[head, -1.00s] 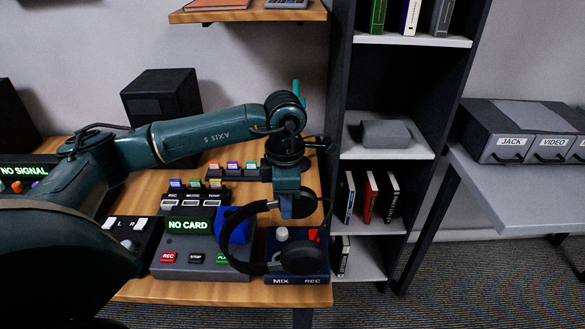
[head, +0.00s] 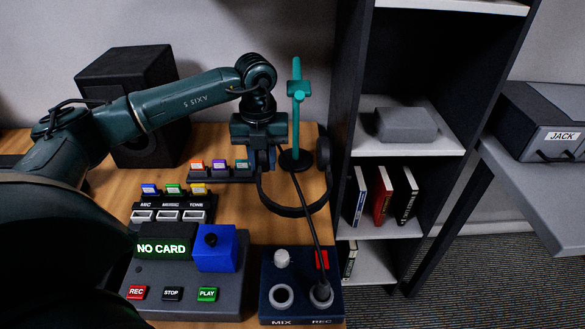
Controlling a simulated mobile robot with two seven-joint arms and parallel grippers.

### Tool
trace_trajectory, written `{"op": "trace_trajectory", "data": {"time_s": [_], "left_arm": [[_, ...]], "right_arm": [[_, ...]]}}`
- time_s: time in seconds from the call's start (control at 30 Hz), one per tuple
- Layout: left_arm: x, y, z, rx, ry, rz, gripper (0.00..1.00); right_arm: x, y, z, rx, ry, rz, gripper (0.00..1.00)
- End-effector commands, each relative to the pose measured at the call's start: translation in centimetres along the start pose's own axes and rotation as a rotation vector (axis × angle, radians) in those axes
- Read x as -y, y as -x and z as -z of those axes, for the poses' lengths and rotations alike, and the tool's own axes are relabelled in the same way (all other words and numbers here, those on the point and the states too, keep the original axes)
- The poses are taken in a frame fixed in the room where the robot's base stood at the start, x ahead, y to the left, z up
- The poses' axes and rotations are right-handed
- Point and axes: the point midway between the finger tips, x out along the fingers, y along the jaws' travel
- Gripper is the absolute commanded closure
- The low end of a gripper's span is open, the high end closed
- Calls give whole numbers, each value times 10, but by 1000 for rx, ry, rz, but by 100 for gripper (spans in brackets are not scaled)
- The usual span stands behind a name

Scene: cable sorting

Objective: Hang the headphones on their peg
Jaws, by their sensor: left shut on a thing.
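The black headphones (head: 295,213) are in my left gripper (head: 262,162), which is shut on them. Their band curves below the jaws, and one ear cup (head: 323,160) shows on the right. The other ear cup is mostly hidden by the gripper. A teal stand (head: 297,125) with a short peg (head: 296,91) near its top stands on a dark round base just right of the gripper. In the picture the headphones span the stand's foot, below the peg. I cannot tell whether they touch it. My right gripper is out of view.
A dark blue mixer box (head: 268,306) sits in front, with a thin black stalk rising toward the stand's base. A NO CARD console (head: 165,290) and a black speaker (head: 150,146) are to the left. A dark shelf unit (head: 342,110) closes off the right.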

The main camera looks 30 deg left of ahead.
Motion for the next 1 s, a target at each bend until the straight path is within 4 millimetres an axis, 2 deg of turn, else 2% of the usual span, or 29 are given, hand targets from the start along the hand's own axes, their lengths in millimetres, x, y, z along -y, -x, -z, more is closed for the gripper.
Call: {"op": "trace_trajectory", "data": {"time_s": [0.27,0.37,0.8,1.0], "left_arm": [[0,0,0,1,1,1,100],[0,-6,0,0,1,1,100],[0,-83,0,-2,0,0,100],[0,-95,0,1,0,1,100]], "right_arm": [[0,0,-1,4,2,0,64],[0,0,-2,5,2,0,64],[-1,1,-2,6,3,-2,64],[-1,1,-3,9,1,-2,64]]}}
